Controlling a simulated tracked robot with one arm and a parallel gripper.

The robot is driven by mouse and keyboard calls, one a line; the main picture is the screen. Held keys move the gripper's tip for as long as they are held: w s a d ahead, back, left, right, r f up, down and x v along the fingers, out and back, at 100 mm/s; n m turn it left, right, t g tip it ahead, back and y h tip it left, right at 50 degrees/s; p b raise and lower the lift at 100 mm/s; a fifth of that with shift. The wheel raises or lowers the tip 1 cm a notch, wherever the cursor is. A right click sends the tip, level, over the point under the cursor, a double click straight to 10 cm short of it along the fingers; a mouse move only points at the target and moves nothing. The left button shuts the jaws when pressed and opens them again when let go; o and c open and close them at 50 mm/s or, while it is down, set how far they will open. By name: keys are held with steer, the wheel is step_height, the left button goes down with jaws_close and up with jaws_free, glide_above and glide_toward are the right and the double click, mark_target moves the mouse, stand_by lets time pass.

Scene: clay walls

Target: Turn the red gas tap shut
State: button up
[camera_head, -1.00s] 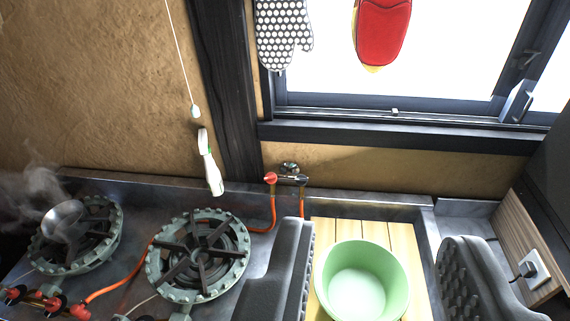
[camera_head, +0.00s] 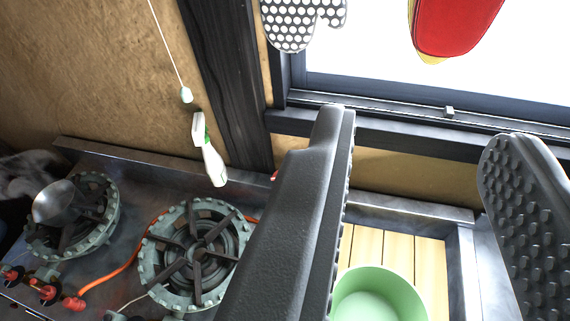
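The red gas tap (camera_head: 274,175) on the wall behind the stove is almost wholly hidden by the left finger of my gripper; only a small red bit shows at the finger's left edge. My gripper (camera_head: 418,135) is open, its two dark fingers wide apart with nothing between the tips. The fingertips reach up in front of the window sill and the wall. The orange hose (camera_head: 126,262) runs along the counter and passes behind the left finger.
Two gas burners stand at left, the near one (camera_head: 197,254) and a far one (camera_head: 72,215) with a metal ladle and smoke.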

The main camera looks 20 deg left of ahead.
steer(key=o, duration=0.4)
steer(key=shift+c, duration=0.2)
steer(key=shift+o, duration=0.2)
steer(key=w+a+f+y+b, duration=0.1)
steer(key=w+a+f+b, duration=0.1)
steer(key=w+a+f, duration=0.3)
steer(key=w+f, duration=0.4)
steer(key=shift+w+a+f+n, duration=0.15)
steer(key=shift+w+f+n, duration=0.1)
steer(key=shift+f+n, duration=0.05)
steer(key=w+a+f+b, duration=0.1)
steer(key=w+a+f, duration=0.25)
steer(key=f, duration=0.35)
steer(key=w+a+f+b, duration=0.2)
steer(key=w+f, duration=0.3)
steer(key=f, duration=0.2)
steer(key=w+a+f+n+t+b, duration=0.1)
steer(key=w+a+f+b, duration=0.15)
steer(key=f, duration=1.15)
steer(key=w+a+f+t+b, duration=0.1)
steer(key=a+f+t, duration=0.15)
steer(key=f, duration=1.15)
steer(key=shift+g, duration=0.45)
steer(key=w, duration=0.4)
steer(key=w+a+b, duration=0.1)
steer(key=w, duration=0.8)
steer(key=shift+w+a, duration=0.2)
steer(key=shift+w, duration=0.15)
steer(key=c, duration=0.9)
